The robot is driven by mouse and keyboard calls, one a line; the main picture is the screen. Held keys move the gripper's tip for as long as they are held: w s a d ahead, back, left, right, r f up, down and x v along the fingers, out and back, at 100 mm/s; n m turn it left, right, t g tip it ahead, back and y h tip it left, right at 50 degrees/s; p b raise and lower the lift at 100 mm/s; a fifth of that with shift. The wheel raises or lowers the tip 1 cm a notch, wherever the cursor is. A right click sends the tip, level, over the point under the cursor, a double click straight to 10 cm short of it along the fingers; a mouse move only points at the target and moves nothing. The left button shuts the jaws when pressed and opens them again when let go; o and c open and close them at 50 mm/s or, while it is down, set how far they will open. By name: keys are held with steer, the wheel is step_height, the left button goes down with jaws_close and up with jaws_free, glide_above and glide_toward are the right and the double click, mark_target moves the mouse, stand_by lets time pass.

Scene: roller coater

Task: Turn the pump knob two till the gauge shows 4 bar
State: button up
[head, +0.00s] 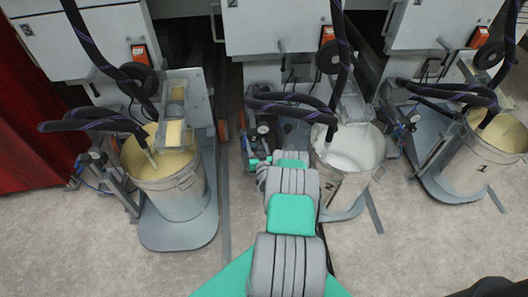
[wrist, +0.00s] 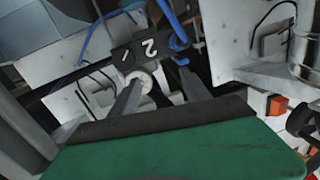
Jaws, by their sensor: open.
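In the head view, pump two stands beside the middle bucket (head: 345,165), marked 2, and carries a small round gauge (head: 263,129). My arm reaches toward this pump and hides much of it and my gripper. In the wrist view, my gripper (wrist: 160,72) is open, its two dark fingers apart in front of a black block (wrist: 150,48) marked 2. A pale round dial (wrist: 140,84) sits just below the block, partly behind the left finger; its reading is too small to tell. I cannot clearly make out the knob, or whether a finger touches it.
A left bucket (head: 175,190) and a right bucket (head: 485,150), marked 1, stand on their own grey carriers. Black hoses (head: 290,107) hang into the buckets. White machine cabinets (head: 275,25) stand behind. The grey floor in front is mostly clear.

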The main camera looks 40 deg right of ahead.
steer(key=s+d+f+m+h, duration=0.1)
steer(key=s+f+m+h, duration=0.1)
steer(key=s+f, duration=0.25)
steer(key=b+x, duration=0.4)
steer(key=x, duration=0.3)
steer(key=shift+d+g+b, duration=0.3)
steer(key=shift+d+b, duration=0.05)
steer(key=shift+d, duration=0.1)
steer(key=shift+s, duration=0.15)
steer(key=shift+a+f, duration=0.1)
steer(key=shift+f, duration=0.05)
jaws_close()
